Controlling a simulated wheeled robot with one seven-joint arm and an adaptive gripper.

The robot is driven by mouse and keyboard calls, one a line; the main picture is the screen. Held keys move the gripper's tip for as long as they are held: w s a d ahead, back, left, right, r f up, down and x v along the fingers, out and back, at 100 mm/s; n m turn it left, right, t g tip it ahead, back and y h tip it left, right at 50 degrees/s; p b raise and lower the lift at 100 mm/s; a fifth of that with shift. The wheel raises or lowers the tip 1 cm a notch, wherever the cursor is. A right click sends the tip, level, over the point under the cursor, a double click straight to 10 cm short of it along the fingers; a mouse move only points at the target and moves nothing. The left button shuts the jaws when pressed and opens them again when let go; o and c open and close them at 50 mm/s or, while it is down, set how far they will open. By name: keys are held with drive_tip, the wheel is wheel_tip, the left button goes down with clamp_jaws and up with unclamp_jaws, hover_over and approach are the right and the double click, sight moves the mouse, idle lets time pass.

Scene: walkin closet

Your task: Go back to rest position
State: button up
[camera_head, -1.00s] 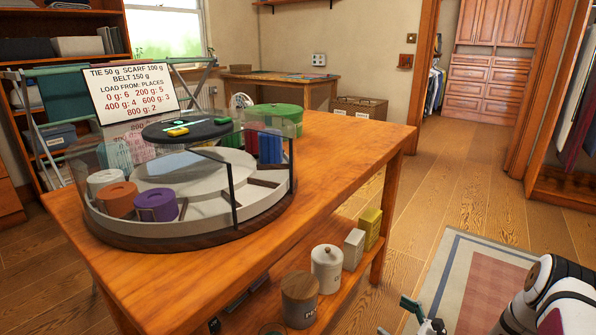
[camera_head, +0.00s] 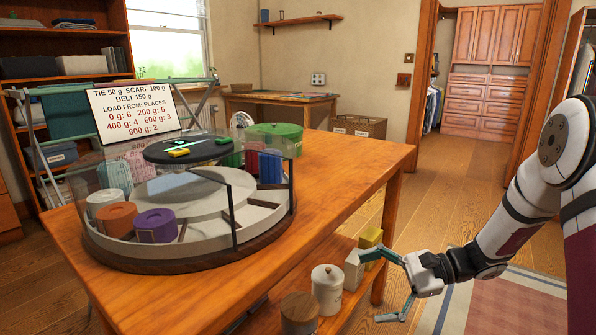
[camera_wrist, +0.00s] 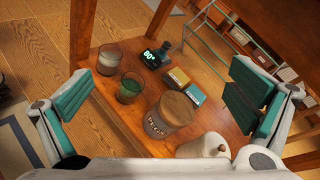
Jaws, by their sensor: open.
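My gripper (camera_head: 385,283) is open and empty, with its fingers pointing left toward the lower shelf of the wooden table (camera_head: 345,150). In the wrist view its teal finger pads (camera_wrist: 160,115) are spread wide, with the lower shelf between and beyond them. A wooden-lidded jar (camera_wrist: 170,115) and a white lidded canister (camera_wrist: 205,147) stand on that shelf. I cannot tell whether the upper finger touches the boxes.
A round glass-walled carousel (camera_head: 180,255) with coloured rolls and a sign (camera_head: 133,112) stand on the tabletop. The wrist view shows two glasses (camera_wrist: 130,88), a small display (camera_wrist: 153,57) and small boxes (camera_wrist: 185,82) on the shelf. Open floor (camera_head: 440,190) lies right of the table.

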drive_tip(key=s+a+r+n+g+h, duration=0.2)
drive_tip(key=s+r+n+h, duration=0.15)
drive_tip(key=s+r, duration=0.4)
drive_tip(key=s+a+r+n+g+h, duration=0.25)
drive_tip(key=s+r+n, duration=0.2)
drive_tip(key=s, duration=0.65)
drive_tip(key=s+d+r+n+t+h, duration=0.15)
drive_tip(key=s+d+h, duration=0.25)
drive_tip(key=s, duration=0.5)
drive_tip(key=s+d+f+n+t+h, duration=0.1)
drive_tip(key=s+d+n+t+h, duration=0.2)
drive_tip(key=s, duration=0.6)
wheel_tip(320, 180, up, 37)
drive_tip(key=d+t+h+p, duration=0.1)
drive_tip(key=t+p, duration=0.2)
drive_tip(key=p, duration=3.2)
drive_tip(key=shift+w+d, duration=0.2)
drive_tip(key=shift+d, duration=0.05)
drive_tip(key=shift+r+n, duration=0.1)
drive_tip(key=shift+n, duration=0.15)
